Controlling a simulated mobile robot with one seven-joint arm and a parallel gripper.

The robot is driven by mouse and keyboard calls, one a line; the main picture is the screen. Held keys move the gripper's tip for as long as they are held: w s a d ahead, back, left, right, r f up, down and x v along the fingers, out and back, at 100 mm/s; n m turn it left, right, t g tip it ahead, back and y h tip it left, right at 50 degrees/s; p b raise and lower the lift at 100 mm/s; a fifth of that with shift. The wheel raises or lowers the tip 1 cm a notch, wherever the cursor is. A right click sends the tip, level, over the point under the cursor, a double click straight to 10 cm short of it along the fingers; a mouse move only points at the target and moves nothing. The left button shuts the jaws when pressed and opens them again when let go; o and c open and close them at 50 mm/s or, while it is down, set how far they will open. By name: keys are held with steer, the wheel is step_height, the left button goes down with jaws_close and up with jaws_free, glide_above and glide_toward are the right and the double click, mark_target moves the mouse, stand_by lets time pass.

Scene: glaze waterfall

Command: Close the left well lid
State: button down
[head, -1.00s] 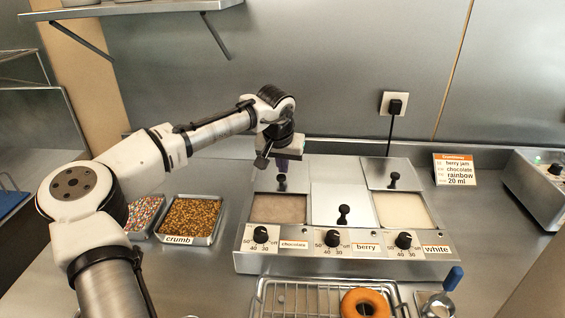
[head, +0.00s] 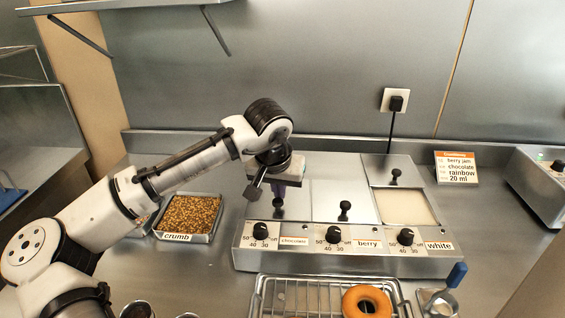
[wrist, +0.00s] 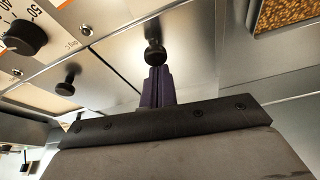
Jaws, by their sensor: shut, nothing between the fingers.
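The left well lid (head: 297,212) is a flat metal plate with a black knob (head: 278,204). It lies forward over the chocolate well, and no brown glaze shows. My gripper (head: 278,187) is shut and empty, its purple fingers pointing down just behind the knob. In the wrist view the fingers (wrist: 157,88) meet or nearly meet the lid's knob (wrist: 154,53); I cannot tell if they touch. My wrist hides the lid's back part in the head view.
The middle lid (head: 335,190) covers the berry well. The right lid (head: 385,165) is back, with white glaze (head: 405,206) exposed. A crumb tray (head: 188,214) stands left. A rack (head: 300,300) with a donut (head: 366,302) and a ladle (head: 445,293) are in front.

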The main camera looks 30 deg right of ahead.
steer(key=shift+s+f, duration=0.1)
steer(key=shift+s, duration=0.05)
steer(key=b+v, duration=0.2)
steer(key=v, duration=1.2)
steer(key=shift+f, duration=0.1)
